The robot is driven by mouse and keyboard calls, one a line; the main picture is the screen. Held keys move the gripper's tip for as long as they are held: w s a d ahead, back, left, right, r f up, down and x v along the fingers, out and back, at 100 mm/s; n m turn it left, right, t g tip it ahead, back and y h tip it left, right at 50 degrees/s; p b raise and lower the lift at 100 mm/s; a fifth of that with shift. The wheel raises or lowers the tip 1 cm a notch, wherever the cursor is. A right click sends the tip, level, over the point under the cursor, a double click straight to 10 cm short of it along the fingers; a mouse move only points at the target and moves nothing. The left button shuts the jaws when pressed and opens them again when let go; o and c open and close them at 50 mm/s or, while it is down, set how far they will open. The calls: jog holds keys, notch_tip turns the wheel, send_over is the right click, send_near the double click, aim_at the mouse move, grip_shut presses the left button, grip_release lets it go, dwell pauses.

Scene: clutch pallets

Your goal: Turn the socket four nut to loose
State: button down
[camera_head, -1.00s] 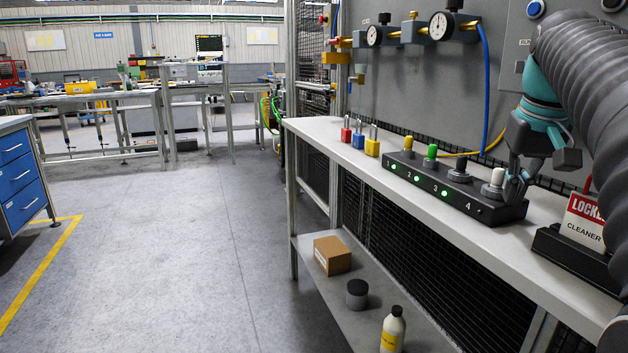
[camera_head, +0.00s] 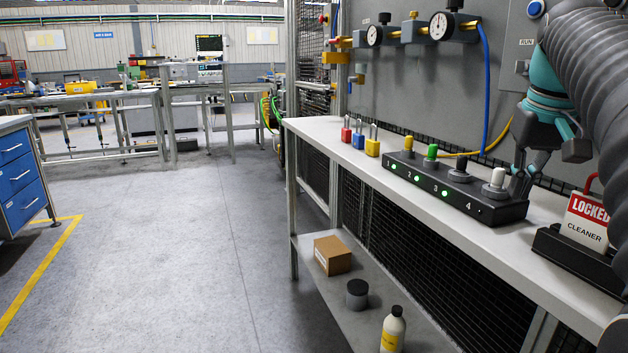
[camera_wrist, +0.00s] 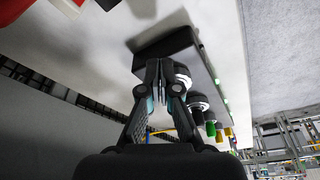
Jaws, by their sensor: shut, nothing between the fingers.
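The black socket strip (camera_head: 425,183) lies on the bench with numbered sockets. The plug stands upright. My gripper (camera_head: 522,184) is just right of it, pointing down, with fingers closed together and empty. In the wrist view, my fingertips (camera_wrist: 154,68) are side by side over the strip (camera_wrist: 165,45), right beside the socket four plug (camera_wrist: 184,79). I cannot tell whether they touch the nut, nor how far it is turned.
Yellow (camera_head: 408,143), green (camera_head: 431,152) and black (camera_head: 461,163) plugs stand in the other sockets, beside green lights. A "LOCKED" cleaner tag (camera_head: 587,220) stands in a black holder to the right. Several padlocks (camera_head: 358,138) are farther left. The bench front (camera_head: 450,228) is clear.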

jog(key=shift+r, duration=2.4)
